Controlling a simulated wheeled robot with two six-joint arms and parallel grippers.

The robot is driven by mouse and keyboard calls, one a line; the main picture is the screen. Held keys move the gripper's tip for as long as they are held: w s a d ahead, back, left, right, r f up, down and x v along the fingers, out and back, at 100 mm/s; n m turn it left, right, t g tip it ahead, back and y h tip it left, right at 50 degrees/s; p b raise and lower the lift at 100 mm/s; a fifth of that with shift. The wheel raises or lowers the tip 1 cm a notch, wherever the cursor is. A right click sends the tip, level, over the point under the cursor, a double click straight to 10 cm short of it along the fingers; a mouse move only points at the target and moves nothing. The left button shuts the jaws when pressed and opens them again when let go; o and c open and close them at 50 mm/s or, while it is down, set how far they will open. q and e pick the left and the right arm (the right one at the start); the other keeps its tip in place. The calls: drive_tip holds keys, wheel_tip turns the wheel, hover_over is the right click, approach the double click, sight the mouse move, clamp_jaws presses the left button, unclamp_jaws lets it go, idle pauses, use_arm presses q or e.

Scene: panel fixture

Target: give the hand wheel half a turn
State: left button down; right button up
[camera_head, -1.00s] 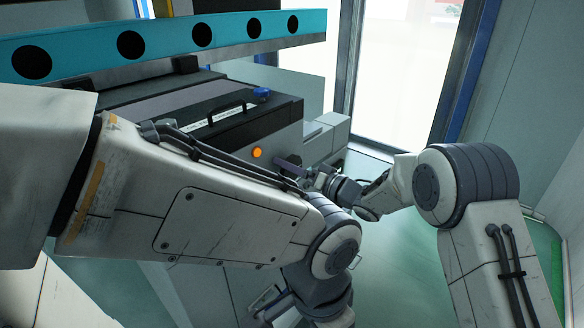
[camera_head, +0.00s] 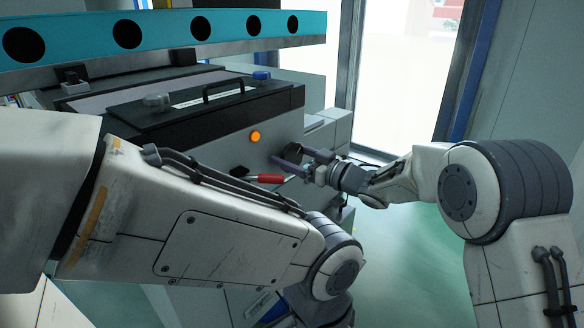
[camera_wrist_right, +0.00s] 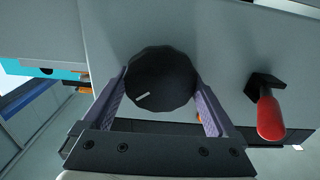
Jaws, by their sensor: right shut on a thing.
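The hand wheel (camera_wrist_right: 165,75) is a round black knob with a scalloped rim on the grey panel. A short white mark shows on its lower left in the right wrist view. In the head view the wheel (camera_head: 293,151) is small and partly covered by my gripper. My right gripper (camera_wrist_right: 162,100) is shut on the wheel, one finger on each side of its rim. It also shows in the head view (camera_head: 297,160), reaching in from the right. My left arm crosses the head view from the left; its gripper is not in view.
A red-handled lever (camera_wrist_right: 270,115) sticks out of the panel right of the wheel; in the head view the lever (camera_head: 266,178) is left of my gripper. An orange lamp (camera_head: 255,136) sits above it. A teal beam (camera_head: 165,38) runs above the black-topped cabinet (camera_head: 190,100).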

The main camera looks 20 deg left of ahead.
drive_tip(key=n+b, duration=0.5)
drive_tip(key=n, duration=0.1)
drive_tip(key=n+b, duration=0.3)
drive_tip(key=shift+s+f+b, duration=0.2)
drive_tip(key=shift+f+b, duration=0.1)
drive_tip(key=shift+b, duration=0.05)
drive_tip(key=n+b, duration=0.4)
drive_tip(key=shift+a+f+n, duration=0.1)
drive_tip(key=shift+n, duration=0.3)
drive_tip(key=n+b, duration=0.3)
drive_tip(key=shift+s+n, duration=0.1)
drive_tip(key=shift+n, duration=0.2)
drive_tip(key=n+b, duration=0.2)
drive_tip(key=n, duration=0.1)
drive_tip(key=shift+f+n+b, duration=0.15)
drive_tip(key=shift+n+b, duration=0.15)
drive_tip(key=shift+b, duration=0.1)
drive_tip(key=n+b, duration=0.3)
drive_tip(key=n, duration=0.1)
drive_tip(key=shift+f, duration=0.1)
drive_tip(key=shift+n+b, duration=0.7)
drive_tip(key=shift+n, duration=0.7)
